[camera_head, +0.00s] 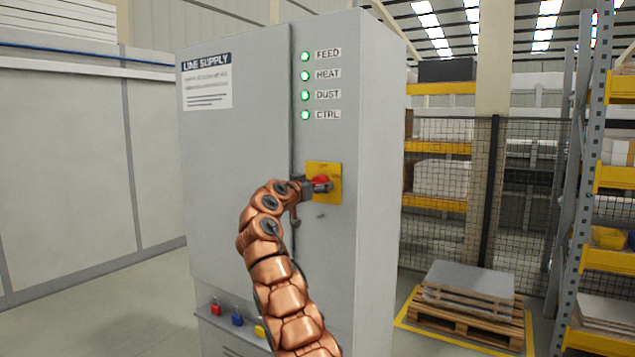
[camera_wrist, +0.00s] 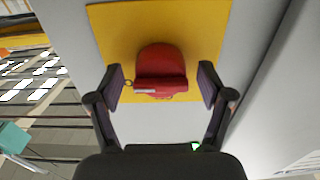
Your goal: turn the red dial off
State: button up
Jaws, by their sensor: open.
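The red dial (camera_wrist: 161,66) sits on a yellow square plate on the front of the grey cabinet. In the head view the dial (camera_head: 320,181) is partly hidden by my gripper (camera_head: 318,185). The yellow plate (camera_head: 324,170) shows around it, and it fills the top of the wrist view (camera_wrist: 110,30). In the wrist view my gripper (camera_wrist: 163,84) is open, with one dark finger on each side of the dial's raised grip. A gap shows between each finger pad and the dial. The grip bar lies across the picture there.
The grey cabinet (camera_head: 235,150) carries green lit lamps (camera_head: 305,85) labelled FEED, HEAT, DUST and CTRL. Padlocks (camera_head: 237,317) sit on a low ledge. A pallet (camera_head: 465,305), mesh fence (camera_head: 525,190) and shelving stand to the right.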

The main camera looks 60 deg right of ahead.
jog(key=shift+d, duration=0.15)
jog(key=c, duration=1.2)
